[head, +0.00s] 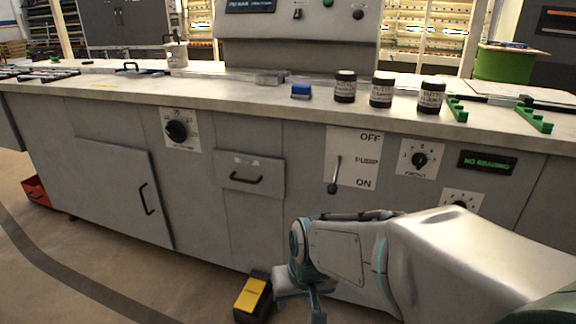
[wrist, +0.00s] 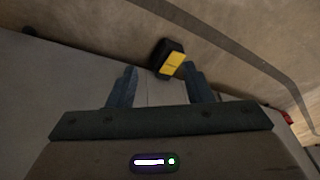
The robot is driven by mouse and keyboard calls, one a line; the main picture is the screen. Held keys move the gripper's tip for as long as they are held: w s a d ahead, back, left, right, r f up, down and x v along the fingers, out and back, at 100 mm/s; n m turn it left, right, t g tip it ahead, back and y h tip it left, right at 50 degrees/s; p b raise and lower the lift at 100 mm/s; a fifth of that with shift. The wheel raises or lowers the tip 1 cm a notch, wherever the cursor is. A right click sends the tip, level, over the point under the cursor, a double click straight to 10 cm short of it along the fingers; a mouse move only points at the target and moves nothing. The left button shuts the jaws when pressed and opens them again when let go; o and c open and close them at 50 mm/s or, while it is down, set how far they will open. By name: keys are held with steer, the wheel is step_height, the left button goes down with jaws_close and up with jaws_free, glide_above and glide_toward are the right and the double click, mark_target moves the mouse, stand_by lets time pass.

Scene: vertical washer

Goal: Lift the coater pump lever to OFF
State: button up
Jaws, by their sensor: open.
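The pump lever (head: 335,176) is a thin rod with a dark knob on a white plate (head: 354,157) on the grey cabinet front. The plate reads OFF at the top, PUMP in the middle and ON at the bottom. The rod hangs down, slightly left, with its knob level with ON. My gripper (head: 303,296) is below the lever and nearer to me, apart from it, partly cut off by the picture's lower edge. In the wrist view my gripper (wrist: 161,84) has its two fingers spread and nothing between them. The lever does not show there.
A black and yellow box (head: 252,297) stands on the floor beside my gripper; it also shows beyond the fingers in the wrist view (wrist: 170,60). A drawer (head: 251,173) with a handle is left of the lever, a dial (head: 420,159) right. Dark jars (head: 382,90) stand on the countertop.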

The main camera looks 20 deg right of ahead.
steer(key=w+m+t+p, duration=0.2)
steer(key=w+t+p, duration=0.1)
steer(key=w, duration=0.7)
steer(key=m+t+h+p, duration=0.3)
steer(key=t+h+p, duration=0.55)
steer(key=h, duration=0.35)
glide_toward(333, 185)
steer(key=x, duration=1.3)
steer(key=shift+w+d+f, duration=0.1)
steer(key=shift+w+f, duration=0.15)
